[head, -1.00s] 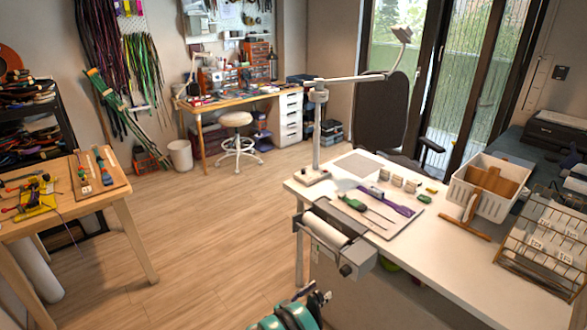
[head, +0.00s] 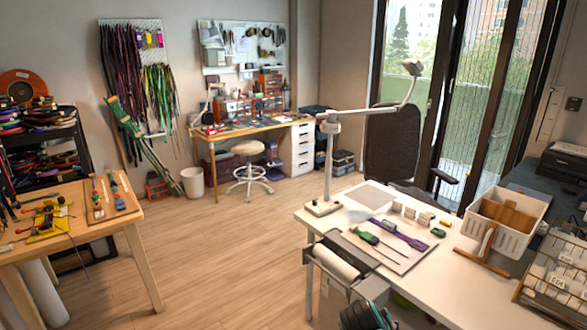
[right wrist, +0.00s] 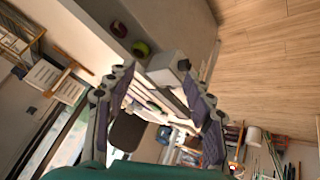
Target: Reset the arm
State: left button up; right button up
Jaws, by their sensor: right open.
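My right gripper (right wrist: 155,108) shows in the right wrist view with its two dark jointed fingers spread apart and nothing between them. In the head view only a teal and dark part of my right arm (head: 367,316) shows at the bottom edge, in front of the white worktable (head: 440,272). My left arm and gripper are not in view. On the worktable, a board carries a green-handled tool (head: 366,236) and a purple strap-like piece (head: 404,236), lying apart from my arm.
A roller (head: 337,262) is fixed at the worktable's front left. A lamp stand (head: 327,170), a white bin (head: 503,218) and a wire rack (head: 558,268) stand on it. A wooden table (head: 100,238) stands at left. The floor (head: 225,255) between is clear.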

jog(key=s+a+n+y, duration=0.1)
jog(key=s+a+y, duration=0.2)
jog(key=s, duration=1.2)
jog(key=shift+n+t+y, duration=0.4)
jog(key=shift+y, duration=0.3)
